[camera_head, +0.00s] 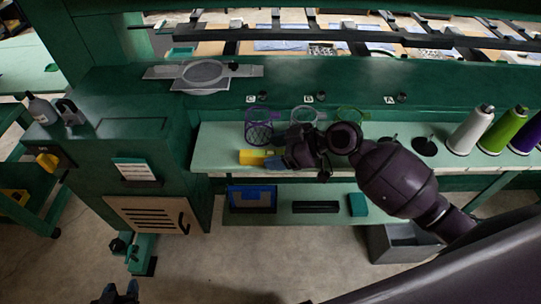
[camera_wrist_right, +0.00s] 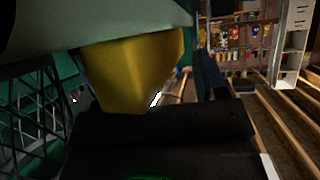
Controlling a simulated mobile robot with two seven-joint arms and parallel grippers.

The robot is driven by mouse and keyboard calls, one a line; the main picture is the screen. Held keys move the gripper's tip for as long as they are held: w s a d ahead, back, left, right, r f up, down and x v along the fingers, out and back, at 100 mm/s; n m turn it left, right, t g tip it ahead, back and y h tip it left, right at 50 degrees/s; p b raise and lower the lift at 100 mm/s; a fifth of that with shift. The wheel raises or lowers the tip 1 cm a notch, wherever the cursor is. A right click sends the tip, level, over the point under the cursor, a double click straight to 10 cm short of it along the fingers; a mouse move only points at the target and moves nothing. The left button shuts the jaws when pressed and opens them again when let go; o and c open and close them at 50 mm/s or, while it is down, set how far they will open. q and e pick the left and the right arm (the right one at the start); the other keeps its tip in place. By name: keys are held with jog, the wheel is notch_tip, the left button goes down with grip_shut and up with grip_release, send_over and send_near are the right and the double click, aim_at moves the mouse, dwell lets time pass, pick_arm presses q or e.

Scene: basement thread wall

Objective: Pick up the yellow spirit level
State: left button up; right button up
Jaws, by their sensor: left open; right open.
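The yellow spirit level (camera_head: 253,157) lies on the pale green shelf, below the wire basket marked C. My right gripper (camera_head: 276,160) is at its right end, with the arm reaching in from the right. In the right wrist view, the yellow level (camera_wrist_right: 128,72) fills the space just ahead of the gripper, very close. A dark finger (camera_wrist_right: 209,75) shows to its right. The right gripper is open; I cannot tell whether it touches the level. My left gripper (camera_head: 120,291) is open and empty, low at the left edge, far from the level.
Wire baskets C (camera_head: 259,126) and B (camera_head: 304,118) stand just behind the level. Thread cones (camera_head: 472,130) stand at the right. The lower shelf (camera_head: 292,216) holds a blue-fronted bin (camera_head: 252,198). A green cabinet (camera_head: 140,165) stands left of the shelf.

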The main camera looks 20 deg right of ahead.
aim_at(277, 153)
jog(key=c, duration=1.2)
notch_tip(277, 153, up, 20)
jog(key=shift+p, duration=0.45)
